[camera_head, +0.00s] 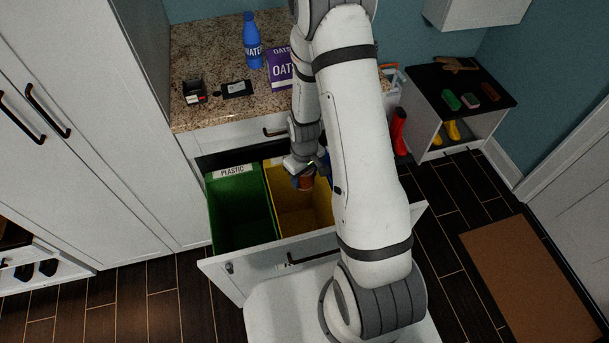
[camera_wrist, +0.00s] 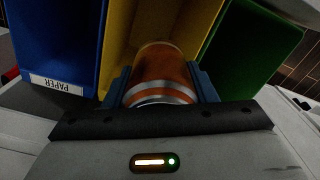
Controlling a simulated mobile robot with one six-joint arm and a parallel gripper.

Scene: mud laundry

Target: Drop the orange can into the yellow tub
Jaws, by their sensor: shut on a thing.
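The orange can (camera_wrist: 163,75) is held between the two fingers of my gripper (camera_wrist: 162,88) in the wrist view. It has an orange body with a silver end. In the head view the can (camera_head: 304,182) shows small below my gripper (camera_head: 303,170), over the opening of the yellow tub (camera_head: 285,205). The yellow tub also shows behind the can in the wrist view (camera_wrist: 118,40). My arm hides the right part of the tub in the head view.
A green tub (camera_head: 238,205) labelled PLASTIC stands left of the yellow one in the open drawer (camera_head: 270,254). A blue tub (camera_wrist: 62,40) labelled PAPER is on its other side. A blue bottle (camera_head: 252,42) and purple oats box (camera_head: 280,68) stand on the counter (camera_head: 215,60).

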